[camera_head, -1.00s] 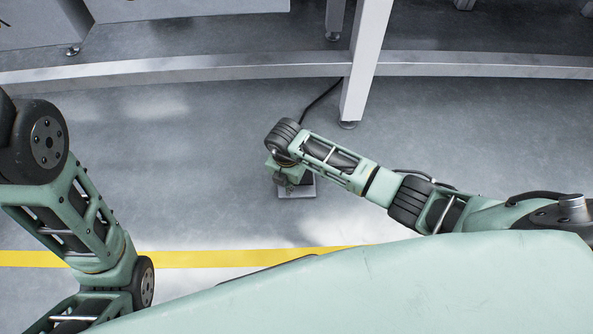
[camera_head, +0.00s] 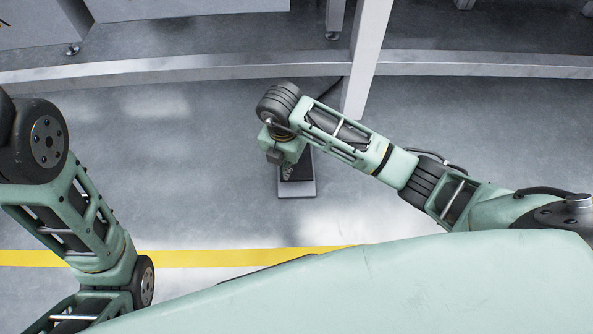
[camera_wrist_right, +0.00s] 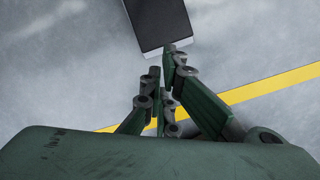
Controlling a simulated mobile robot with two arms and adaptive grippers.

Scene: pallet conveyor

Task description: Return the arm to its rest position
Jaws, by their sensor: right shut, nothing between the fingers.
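My right arm reaches in from the right in the head view, bent at the wrist, with the right gripper (camera_head: 287,172) pointing down over the floor. In the right wrist view the right gripper (camera_wrist_right: 162,72) shows its green fingers closed together with nothing between them. My left arm stands at the left edge of the head view. Its gripper is out of the picture.
A dark, flat object with a light edge (camera_head: 297,188) lies below the right gripper and also shows in the wrist view (camera_wrist_right: 158,22). A pale metal post (camera_head: 366,60) and rail (camera_head: 180,69) stand beyond. A yellow line (camera_head: 200,258) crosses the open floor.

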